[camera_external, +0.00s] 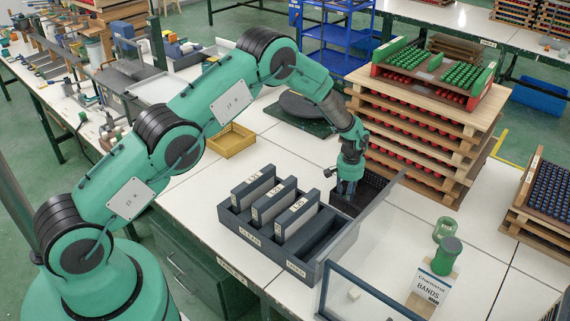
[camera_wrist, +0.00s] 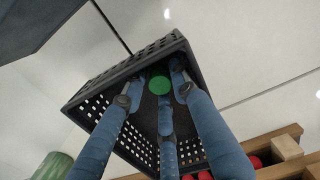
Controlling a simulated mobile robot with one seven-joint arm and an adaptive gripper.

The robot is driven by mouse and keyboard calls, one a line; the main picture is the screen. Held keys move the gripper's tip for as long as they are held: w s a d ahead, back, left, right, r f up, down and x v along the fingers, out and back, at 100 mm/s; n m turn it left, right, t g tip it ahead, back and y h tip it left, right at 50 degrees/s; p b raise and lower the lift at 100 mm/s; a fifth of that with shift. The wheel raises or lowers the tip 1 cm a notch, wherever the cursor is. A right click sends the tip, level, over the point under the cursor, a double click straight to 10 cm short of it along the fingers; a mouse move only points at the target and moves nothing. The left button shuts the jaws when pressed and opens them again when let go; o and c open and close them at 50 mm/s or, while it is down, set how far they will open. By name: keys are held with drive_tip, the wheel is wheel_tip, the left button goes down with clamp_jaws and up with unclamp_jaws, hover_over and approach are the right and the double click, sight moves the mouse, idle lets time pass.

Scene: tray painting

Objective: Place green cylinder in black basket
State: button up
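The black basket (camera_wrist: 205,125) has perforated walls and stands on the white table. In the external view the basket (camera_external: 378,188) is partly behind the grey holder. My gripper (camera_external: 347,188) points down into it. In the wrist view, the three blue fingers of my gripper (camera_wrist: 161,80) reach inside the basket walls and close around a green cylinder (camera_wrist: 160,85), of which only the round end shows. Whether it touches the basket floor cannot be told. The external view hides this cylinder.
A grey holder (camera_external: 270,255) with upright labelled panels stands just in front of the basket. Stacked wooden trays (camera_external: 425,130) rise close behind it. A larger green container (camera_external: 446,256) and a clear panel (camera_external: 375,225) stand at the right. A yellow tray (camera_external: 231,143) lies to the left.

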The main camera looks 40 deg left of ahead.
drive_tip(key=shift+r, duration=0.2)
wheel_tip(320, 180, up, 12)
drive_tip(key=shift+p, duration=0.3)
idle(0.6)
idle(0.5)
